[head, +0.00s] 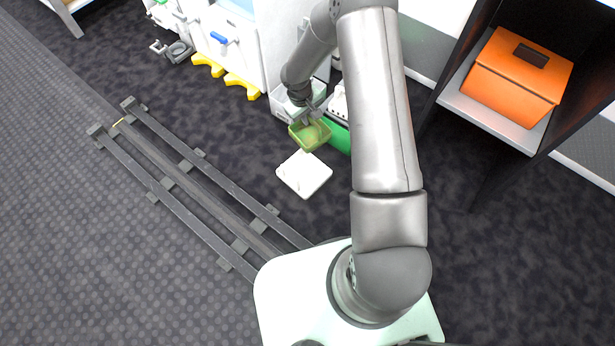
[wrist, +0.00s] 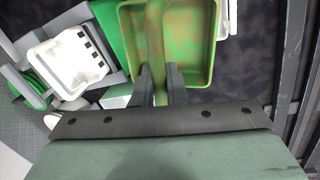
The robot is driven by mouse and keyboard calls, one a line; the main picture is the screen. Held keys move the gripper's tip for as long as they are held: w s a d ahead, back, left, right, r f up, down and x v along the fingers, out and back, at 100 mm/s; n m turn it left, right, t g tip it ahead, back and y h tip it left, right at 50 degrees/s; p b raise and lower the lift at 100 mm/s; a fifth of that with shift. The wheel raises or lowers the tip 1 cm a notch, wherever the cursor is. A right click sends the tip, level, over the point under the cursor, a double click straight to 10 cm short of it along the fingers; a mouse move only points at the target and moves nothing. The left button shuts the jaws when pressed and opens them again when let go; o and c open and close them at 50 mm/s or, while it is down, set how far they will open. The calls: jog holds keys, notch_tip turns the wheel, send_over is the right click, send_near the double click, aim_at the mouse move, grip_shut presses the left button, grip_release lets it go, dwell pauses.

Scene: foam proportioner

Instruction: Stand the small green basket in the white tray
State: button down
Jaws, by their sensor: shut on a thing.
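The small green basket (head: 309,135) is held in my gripper (head: 306,116), above the floor and a little behind the white tray. In the wrist view the basket (wrist: 199,45) shows its mottled green-yellow inside. The fingers of my gripper (wrist: 160,85) are shut on a bar or handle that runs across the basket's middle. The white tray (head: 304,174) lies flat on the dark floor in the head view, in front of the basket and apart from it. It looks empty. The white piece at the basket's right edge in the wrist view is mostly hidden.
A green container (head: 339,136) with a white perforated part stands just right of the basket. A white basket-like part (wrist: 72,62) shows in the wrist view. White cabinets with yellow feet (head: 241,84) stand behind. An orange box (head: 517,75) sits on a shelf at right. Dark rails (head: 190,184) run at left.

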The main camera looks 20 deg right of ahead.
aim_at(301, 138)
jog(key=shift+n, duration=0.9)
jog(key=a+f, duration=0.1)
jog(key=f, duration=0.1)
jog(key=s+a+f, duration=0.1)
jog(key=f, duration=0.1)
jog(key=s+a+f, duration=0.1)
jog(key=f, duration=0.1)
jog(key=shift+w+f+b, duration=0.1)
jog(key=shift+f+b, duration=3.45)
jog(key=shift+f, duration=5.1)
jog(key=shift+f, duration=0.15)
jog(key=shift+f+b, duration=0.15)
jog(key=shift+b, duration=0.15)
jog(key=c, duration=1.5)
grip_release()
